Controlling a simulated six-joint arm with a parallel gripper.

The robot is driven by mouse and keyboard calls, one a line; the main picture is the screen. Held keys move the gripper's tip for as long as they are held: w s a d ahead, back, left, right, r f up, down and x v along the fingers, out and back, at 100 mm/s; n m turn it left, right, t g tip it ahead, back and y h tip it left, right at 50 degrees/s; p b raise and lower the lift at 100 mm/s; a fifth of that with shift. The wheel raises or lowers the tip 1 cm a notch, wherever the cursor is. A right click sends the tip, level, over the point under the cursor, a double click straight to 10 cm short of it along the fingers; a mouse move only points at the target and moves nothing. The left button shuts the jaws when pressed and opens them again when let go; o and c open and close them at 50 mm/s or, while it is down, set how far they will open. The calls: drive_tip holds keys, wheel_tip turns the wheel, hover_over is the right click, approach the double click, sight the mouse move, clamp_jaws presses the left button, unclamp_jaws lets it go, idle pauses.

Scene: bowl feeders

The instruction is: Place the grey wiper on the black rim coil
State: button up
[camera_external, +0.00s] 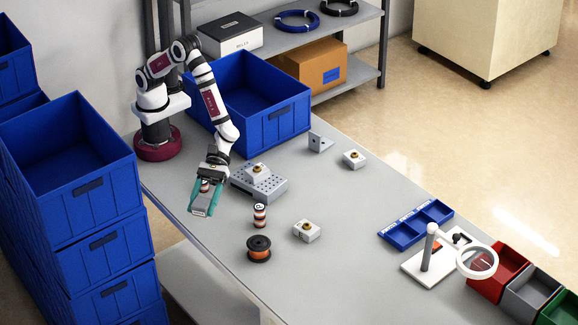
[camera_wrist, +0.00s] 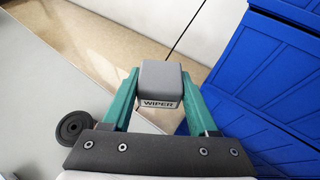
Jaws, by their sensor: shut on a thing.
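The grey wiper (camera_external: 201,203) is a small grey block between the teal fingers of my gripper (camera_external: 207,201). In the wrist view the wiper (camera_wrist: 160,80) shows a "WIPER" label, and my gripper (camera_wrist: 160,95) is shut on it from both sides. In the external view it is held near the table's left edge. The black rim coil (camera_external: 259,244), a black-flanged spool with orange-copper winding, stands on the table to the lower right of my gripper, apart from it. A black round disc (camera_wrist: 75,128), likely this coil, shows at left in the wrist view.
A striped spool (camera_external: 260,215) stands just behind the black rim coil. A grey perforated block (camera_external: 268,187) and a small fitting block (camera_external: 307,231) are nearby. Blue bins (camera_external: 85,215) stand beside the table's left edge. A magnifier stand (camera_external: 427,267) is at right.

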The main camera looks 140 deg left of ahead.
drive_tip(key=w+r+n+t+y, duration=0.1)
drive_tip(key=w+r+n+t, duration=0.1)
drive_tip(key=w, duration=0.2)
hover_over(259, 242)
drive_tip(key=shift+n+y, duration=0.3)
wheel_tip(259, 242, down, 7)
drive_tip(key=shift+s+r, duration=0.1)
drive_tip(key=shift+s, duration=0.05)
drive_tip(key=shift+f, duration=1.95)
drive_tip(key=o, duration=1.4)
drive_tip(key=shift+f, duration=0.1)
drive_tip(key=shift+c, duration=0.2)
